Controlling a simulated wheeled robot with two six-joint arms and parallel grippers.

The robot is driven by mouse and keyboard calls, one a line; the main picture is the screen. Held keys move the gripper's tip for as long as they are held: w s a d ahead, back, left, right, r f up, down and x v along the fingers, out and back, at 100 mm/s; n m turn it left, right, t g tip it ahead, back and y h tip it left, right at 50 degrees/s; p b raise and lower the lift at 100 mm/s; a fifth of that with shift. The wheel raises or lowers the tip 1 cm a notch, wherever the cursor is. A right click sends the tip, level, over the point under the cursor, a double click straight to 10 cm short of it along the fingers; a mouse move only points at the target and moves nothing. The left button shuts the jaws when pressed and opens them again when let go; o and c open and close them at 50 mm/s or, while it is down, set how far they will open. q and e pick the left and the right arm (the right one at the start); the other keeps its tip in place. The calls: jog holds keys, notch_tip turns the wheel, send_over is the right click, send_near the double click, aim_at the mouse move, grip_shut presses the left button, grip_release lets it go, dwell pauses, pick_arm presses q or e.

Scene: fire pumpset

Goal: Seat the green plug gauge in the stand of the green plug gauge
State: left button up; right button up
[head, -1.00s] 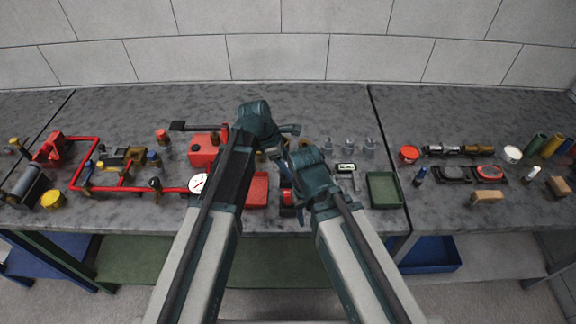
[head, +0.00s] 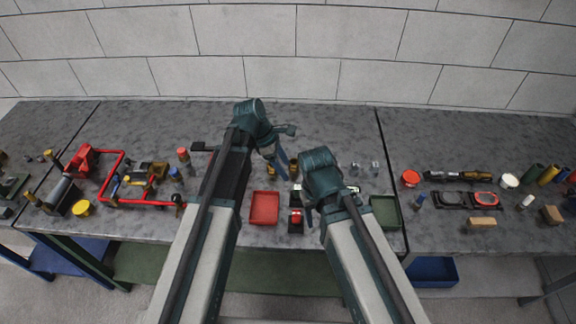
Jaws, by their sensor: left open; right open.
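A small green cylinder (head: 534,173) stands at the far right of the bench, beside a yellow one; whether it is the green plug gauge I cannot tell. I cannot make out its stand, which may be hidden behind my arms. My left gripper (head: 285,147) is open over the middle of the bench, with nothing seen between its fingers. My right gripper (head: 308,204) is open, lower and to the right, near a small red and black block (head: 296,221); its fingers are partly hidden by its own wrist.
A red tray (head: 264,208) lies between my arms and a green tray (head: 385,212) right of my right arm. Red pipework (head: 120,180) stands at the left. An orange-red tub (head: 411,178) and dark cases (head: 450,199) lie right of the bench seam. The back of the bench is clear.

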pick_arm(q)
jog(key=s+a+f+m+y, duration=0.1)
jog(key=s+m+y, duration=0.4)
jog(key=s+m, duration=1.1)
jog(key=m, duration=0.5)
jog(key=shift+s+a+f+m+y, duration=0.2)
jog(key=shift+s+a+m+y, duration=0.1)
jog(key=shift+m+y, duration=0.1)
